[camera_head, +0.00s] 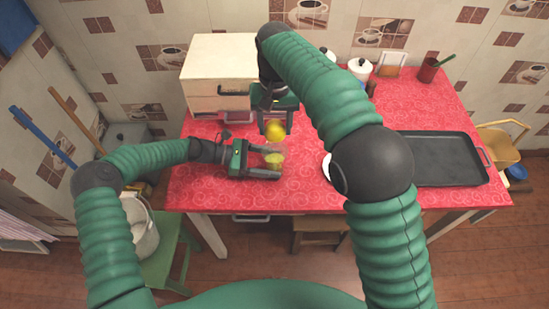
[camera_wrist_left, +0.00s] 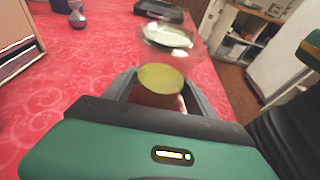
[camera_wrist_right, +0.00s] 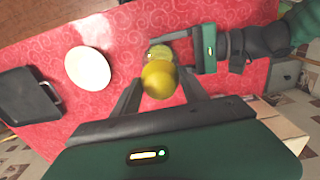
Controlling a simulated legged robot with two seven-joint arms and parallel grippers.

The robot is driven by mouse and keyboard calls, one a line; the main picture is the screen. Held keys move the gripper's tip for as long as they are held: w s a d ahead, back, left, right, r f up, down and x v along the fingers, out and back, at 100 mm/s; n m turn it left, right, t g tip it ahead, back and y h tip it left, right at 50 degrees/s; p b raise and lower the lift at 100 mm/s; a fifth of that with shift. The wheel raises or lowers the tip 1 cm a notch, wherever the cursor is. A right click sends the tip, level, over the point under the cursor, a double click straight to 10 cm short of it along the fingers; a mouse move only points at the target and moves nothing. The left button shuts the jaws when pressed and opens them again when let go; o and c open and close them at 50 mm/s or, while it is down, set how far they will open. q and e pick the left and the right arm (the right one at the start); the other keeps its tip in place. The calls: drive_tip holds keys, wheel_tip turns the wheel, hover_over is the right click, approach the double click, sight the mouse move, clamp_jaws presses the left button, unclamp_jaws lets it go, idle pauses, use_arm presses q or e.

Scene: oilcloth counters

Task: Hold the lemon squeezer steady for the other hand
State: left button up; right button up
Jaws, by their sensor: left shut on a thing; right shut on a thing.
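The lemon squeezer (camera_head: 275,159), with a yellow-green body and a clear upper part, stands near the front of the red counter. My left gripper (camera_head: 277,164) is shut around its body from the left. In the left wrist view the squeezer (camera_wrist_left: 160,78) sits between the fingers, with a clear part beyond it. My right gripper (camera_head: 275,126) points down above and behind the squeezer and is shut on a yellow lemon (camera_head: 275,131). The lemon (camera_wrist_right: 158,79) partly hides the squeezer in the right wrist view. I cannot tell whether the lemon touches it.
A white plate (camera_wrist_right: 88,68) lies right of the squeezer, mostly hidden by my right arm in the head view. A dark tray (camera_head: 437,165) lies at the counter's right. A cream drawer box (camera_head: 217,67) stands at the back left.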

use_arm(q)
drive_tip(key=o, duration=1.1)
drive_tip(key=shift+c, duration=0.2)
